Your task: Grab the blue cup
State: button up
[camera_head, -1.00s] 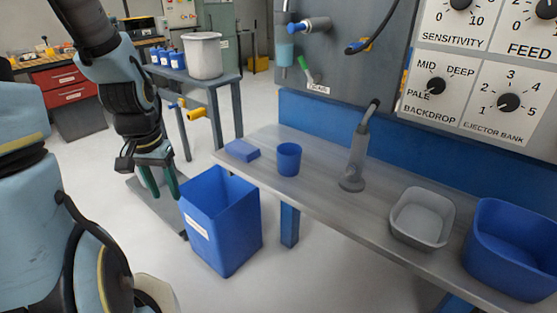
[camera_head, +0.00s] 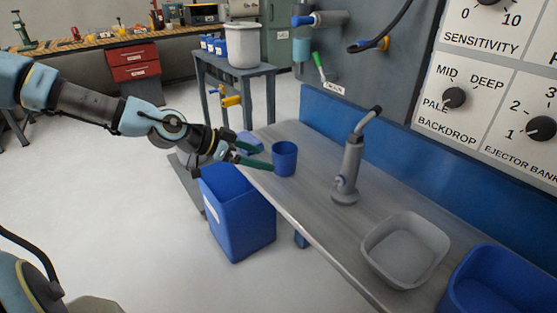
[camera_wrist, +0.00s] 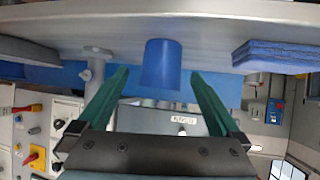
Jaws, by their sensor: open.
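The blue cup (camera_head: 284,158) stands upright on the grey bench near its left end. My gripper (camera_head: 259,158) is just left of the cup in the head view, level with it, its green fingers pointing at it. In the wrist view, which looks upside down, the cup (camera_wrist: 161,64) lies ahead, centred between the two spread fingers (camera_wrist: 158,88). The gripper is open with nothing held. The cup looks to be at or just beyond the fingertips; I cannot tell whether they touch it.
A flat blue block (camera_head: 249,142) lies behind the gripper at the bench's (camera_head: 306,187) left end. A blue bin (camera_head: 240,225) stands on the floor below. A grey jointed stand (camera_head: 349,170), a grey tub (camera_head: 405,248) and a large blue bin (camera_head: 490,285) are farther right.

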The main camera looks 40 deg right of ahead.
aim_at(293, 160)
jog(key=shift+w+d+r+h, duration=0.1)
jog(key=shift+d+r+h, duration=0.2)
jog(key=shift+d+r, duration=0.2)
jog(key=shift+d, duration=0.35)
jog(key=p+x, duration=0.1)
jog(key=x, duration=0.3)
jog(key=shift+d+f, duration=0.1)
jog(key=shift+d, duration=0.1)
jog(key=shift+p+x, duration=1.15)
jog(key=shift+x, duration=1.75)
jog(key=shift+a+f, duration=0.1)
jog(key=shift+c, duration=0.2)
jog(key=c, duration=1.1)
